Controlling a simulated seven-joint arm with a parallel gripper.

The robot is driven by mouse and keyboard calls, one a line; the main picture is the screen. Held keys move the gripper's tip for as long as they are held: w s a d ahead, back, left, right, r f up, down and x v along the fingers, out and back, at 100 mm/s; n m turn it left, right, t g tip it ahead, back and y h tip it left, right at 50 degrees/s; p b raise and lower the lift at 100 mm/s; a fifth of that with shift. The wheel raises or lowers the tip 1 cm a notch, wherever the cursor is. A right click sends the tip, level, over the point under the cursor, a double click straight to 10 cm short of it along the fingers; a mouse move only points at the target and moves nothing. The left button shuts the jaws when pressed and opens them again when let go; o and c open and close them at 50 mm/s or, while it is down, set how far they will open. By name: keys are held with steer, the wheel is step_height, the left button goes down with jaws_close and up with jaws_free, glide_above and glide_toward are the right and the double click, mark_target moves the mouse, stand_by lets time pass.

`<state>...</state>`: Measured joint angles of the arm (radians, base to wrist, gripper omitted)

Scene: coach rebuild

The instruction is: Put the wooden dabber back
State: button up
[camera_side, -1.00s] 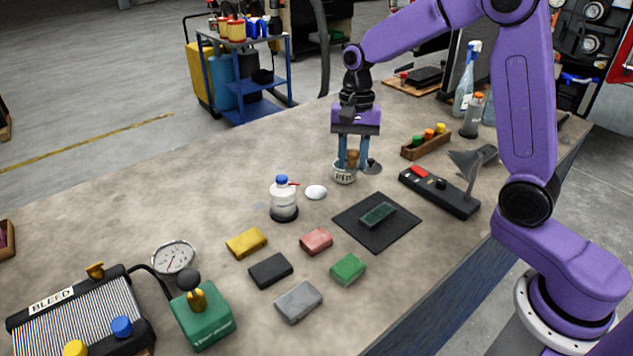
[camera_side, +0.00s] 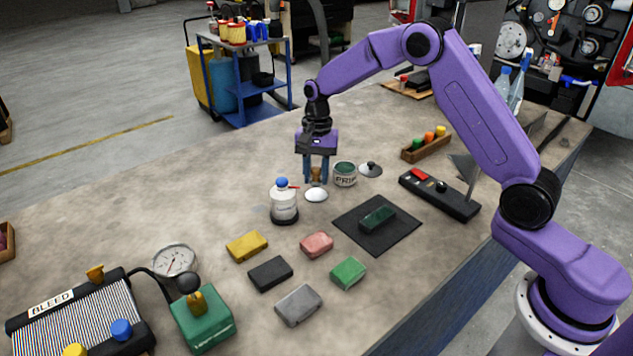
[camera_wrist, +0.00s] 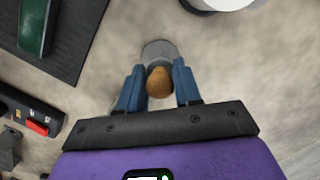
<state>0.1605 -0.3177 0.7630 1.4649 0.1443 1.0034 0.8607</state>
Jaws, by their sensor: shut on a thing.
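The wooden dabber (camera_side: 317,174) is upright between the fingers of my gripper (camera_side: 317,182). In the wrist view its rounded brown top (camera_wrist: 160,82) shows between the two blue fingertips of my gripper (camera_wrist: 160,88), which are shut on it. I cannot tell whether the dabber's lower end touches the dish. The open primer pot (camera_side: 345,176) with dark green contents stands just right of the gripper. Its knobbed lid (camera_side: 371,169) lies beside it.
A white bottle with a blue cap (camera_side: 284,203) stands close on the left of the dish. Several coloured blocks lie nearer. A black switch box (camera_side: 440,195) is at right.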

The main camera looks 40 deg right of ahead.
mark_target(316, 180)
steer(key=shift+f, duration=1.4)
steer(key=shift+f, duration=0.15)
steer(key=o, duration=1)
step_height(316, 180, up, 12)
steer(key=w+d, duration=0.1)
steer(key=shift+d, duration=0.15)
